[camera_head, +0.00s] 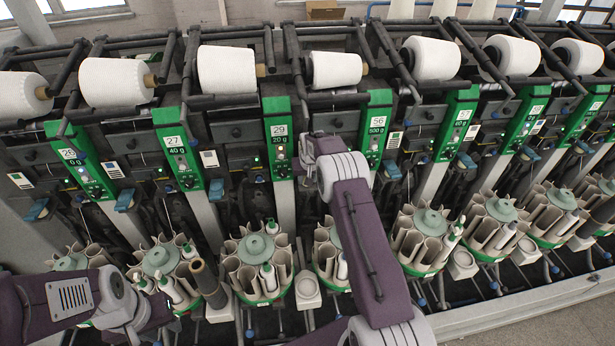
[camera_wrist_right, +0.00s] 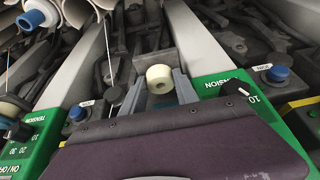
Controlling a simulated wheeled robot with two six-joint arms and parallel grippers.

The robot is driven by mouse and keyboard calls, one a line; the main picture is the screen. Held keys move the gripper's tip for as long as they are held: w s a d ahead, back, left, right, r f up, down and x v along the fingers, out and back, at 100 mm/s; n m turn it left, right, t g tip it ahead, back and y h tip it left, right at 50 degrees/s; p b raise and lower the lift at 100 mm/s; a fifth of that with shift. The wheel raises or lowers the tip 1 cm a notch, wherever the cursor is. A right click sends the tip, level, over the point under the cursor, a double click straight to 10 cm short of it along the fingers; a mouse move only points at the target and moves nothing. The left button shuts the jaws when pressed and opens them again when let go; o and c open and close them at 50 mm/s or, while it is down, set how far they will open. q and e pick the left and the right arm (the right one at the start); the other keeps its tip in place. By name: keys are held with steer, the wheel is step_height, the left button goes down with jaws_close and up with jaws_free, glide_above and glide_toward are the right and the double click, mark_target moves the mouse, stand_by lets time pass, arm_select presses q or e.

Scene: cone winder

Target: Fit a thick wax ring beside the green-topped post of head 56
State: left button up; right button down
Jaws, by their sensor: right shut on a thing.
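Head 56 shows in the head view as a grey post topped by a green panel (camera_head: 377,124), marked 56 and 500 g. My right arm reaches up just left of it, between heads 29 and 56. In the right wrist view my right gripper (camera_wrist_right: 162,88) is shut on a thick cream wax ring (camera_wrist_right: 159,76), held at the fingertips between two green panels. I cannot read a head number there. The ring is hidden in the head view. My left gripper (camera_head: 160,325) is low at the lower left of the head view; its fingers do not show clearly.
White yarn cones (camera_head: 227,69) lie in a row along the machine's top. Round bobbin magazines (camera_head: 257,262) stand below the heads. In the right wrist view a black knob (camera_wrist_right: 233,88) and a blue button (camera_wrist_right: 278,74) stand close right of the ring. Floor is clear at lower right.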

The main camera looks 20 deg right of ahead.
steer(key=shift+s+f, duration=0.1)
steer(key=shift+f, duration=0.1)
steer(key=c, duration=0.9)
jaws_free()
steer(key=shift+r, duration=0.1)
